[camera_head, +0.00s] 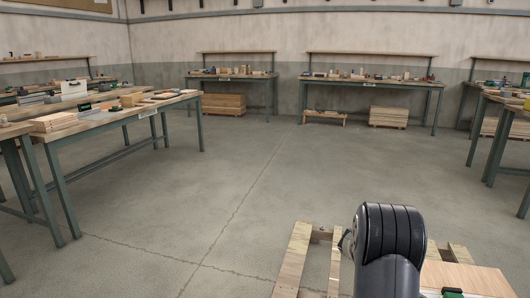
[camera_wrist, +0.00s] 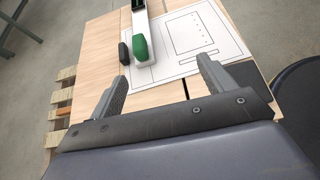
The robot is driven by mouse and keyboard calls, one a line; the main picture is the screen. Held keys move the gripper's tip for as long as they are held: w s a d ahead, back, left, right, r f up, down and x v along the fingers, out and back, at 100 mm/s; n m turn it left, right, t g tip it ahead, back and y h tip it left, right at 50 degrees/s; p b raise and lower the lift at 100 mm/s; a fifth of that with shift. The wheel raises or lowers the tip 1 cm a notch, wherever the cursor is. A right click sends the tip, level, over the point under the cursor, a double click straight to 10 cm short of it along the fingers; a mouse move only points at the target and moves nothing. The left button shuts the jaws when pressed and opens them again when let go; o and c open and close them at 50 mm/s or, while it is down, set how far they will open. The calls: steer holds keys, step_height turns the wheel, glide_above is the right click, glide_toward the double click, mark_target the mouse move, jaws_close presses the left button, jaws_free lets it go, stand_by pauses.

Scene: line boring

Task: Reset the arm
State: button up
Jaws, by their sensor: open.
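In the wrist view my gripper (camera_wrist: 165,88) is open, with its two grey fingers wide apart and nothing between them. It points over a light wooden board (camera_wrist: 95,52). A white drawing sheet (camera_wrist: 220,52) with printed lines lies on the board. A tool with a green and white handle (camera_wrist: 140,46) lies partly on the sheet, beyond the fingertips. A small dark block (camera_wrist: 124,52) lies just left of it. In the head view my dark arm rises at the lower right, and the gripper itself is not visible there.
In the head view a wooden pallet (camera_head: 296,262) stands by my arm, with a wooden panel (camera_head: 470,279) at the right. Workbenches (camera_head: 158,108) with wood pieces and tools stand at left, back (camera_head: 375,82) and right. The concrete floor (camera_head: 235,185) between them is clear.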

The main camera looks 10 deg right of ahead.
steer(key=w+d, duration=0.2)
steer(key=w, duration=0.2)
steer(key=f+b, duration=0.1)
steer(key=f, duration=0.4)
steer(key=f+b, duration=0.2)
steer(key=f, duration=0.3)
steer(key=shift+w+d+f, duration=0.1)
steer(key=shift+w+d, duration=0.05)
steer(key=shift+d, duration=0.05)
